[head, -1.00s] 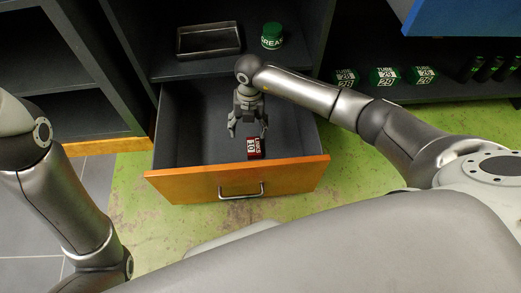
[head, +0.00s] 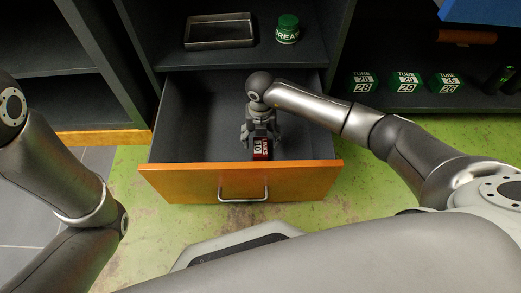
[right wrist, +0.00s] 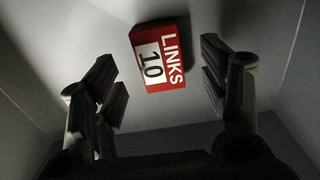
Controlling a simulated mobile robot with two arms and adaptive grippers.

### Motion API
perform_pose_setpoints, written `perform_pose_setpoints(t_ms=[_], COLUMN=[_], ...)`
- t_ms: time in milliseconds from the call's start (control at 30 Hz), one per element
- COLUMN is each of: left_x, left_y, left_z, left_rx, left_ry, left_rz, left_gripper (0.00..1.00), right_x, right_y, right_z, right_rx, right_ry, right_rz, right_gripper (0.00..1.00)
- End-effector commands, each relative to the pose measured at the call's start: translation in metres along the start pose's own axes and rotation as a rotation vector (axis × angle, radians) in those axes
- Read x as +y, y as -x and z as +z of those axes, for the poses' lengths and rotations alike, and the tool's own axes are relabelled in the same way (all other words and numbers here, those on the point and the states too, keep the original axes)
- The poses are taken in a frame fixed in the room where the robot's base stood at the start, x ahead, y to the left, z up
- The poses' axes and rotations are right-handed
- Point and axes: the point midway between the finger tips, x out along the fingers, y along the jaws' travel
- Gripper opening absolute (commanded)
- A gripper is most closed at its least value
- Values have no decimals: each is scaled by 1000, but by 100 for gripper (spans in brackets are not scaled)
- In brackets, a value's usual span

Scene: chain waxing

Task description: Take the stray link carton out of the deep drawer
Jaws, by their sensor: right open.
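The link carton (head: 262,149) is a small red box with a white panel, marked LINKS 10 in the right wrist view (right wrist: 159,56). It lies on the floor of the open deep drawer (head: 205,184), near the front panel. My right gripper (head: 262,138) is inside the drawer, just above and behind the carton. In the right wrist view the open fingers (right wrist: 162,80) stand one to each side of the carton, with gaps on both sides. The carton looks slightly tilted between them. My left gripper is outside the view; only the left arm shows.
Above the drawer, a shelf holds a dark metal tray (head: 220,31) and a green grease jar (head: 288,30). Several green tube boxes (head: 408,83) stand on a low shelf at right. The drawer's side walls and orange front surround my right gripper; its left half is empty.

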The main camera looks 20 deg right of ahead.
Motion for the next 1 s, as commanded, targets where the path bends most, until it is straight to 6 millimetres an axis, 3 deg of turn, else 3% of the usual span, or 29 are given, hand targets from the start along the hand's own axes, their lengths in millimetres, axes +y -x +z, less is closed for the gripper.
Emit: perform_pose_setpoints(t_ms=[333,667,1000], left_x=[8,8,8], left_y=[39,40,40], left_z=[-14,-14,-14], left_rx=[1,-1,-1], left_ry=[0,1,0], left_rz=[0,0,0], left_gripper=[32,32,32], right_x=[1,1,1], right_y=[-42,-44,-44], right_z=[1,1,1], right_rx=[1,0,1], right_ry=[0,0,0], right_rz=[0,0,0], right_gripper=[68,68,25])
